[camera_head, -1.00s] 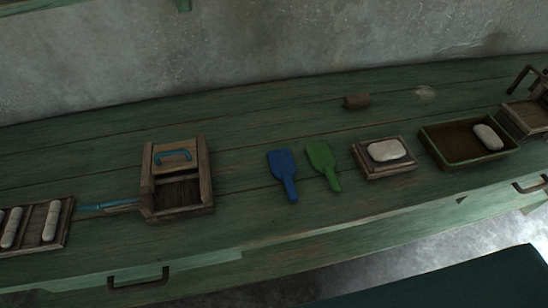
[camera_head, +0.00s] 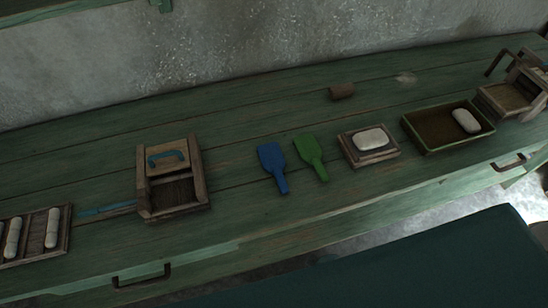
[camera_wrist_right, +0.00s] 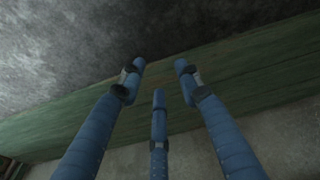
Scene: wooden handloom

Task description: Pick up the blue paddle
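The blue paddle (camera_head: 271,164) lies flat on the green wooden table (camera_head: 235,215), its handle pointing to the front edge. A green paddle (camera_head: 310,155) lies just to its right, apart from it. My right gripper (camera_wrist_right: 160,78) shows in the right wrist view with its blue fingers spread apart and nothing between them. No paddle shows in that view. Neither gripper shows in the head view, and my left gripper is in no frame.
Left of the paddles stands a wooden box with a blue handle (camera_head: 167,157). Beyond it is a tray of pale rolls (camera_head: 66,231). To the right are a small block with a pale stone (camera_head: 371,138) and a green-rimmed tray (camera_head: 434,149). A brown cylinder (camera_head: 342,91) lies behind.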

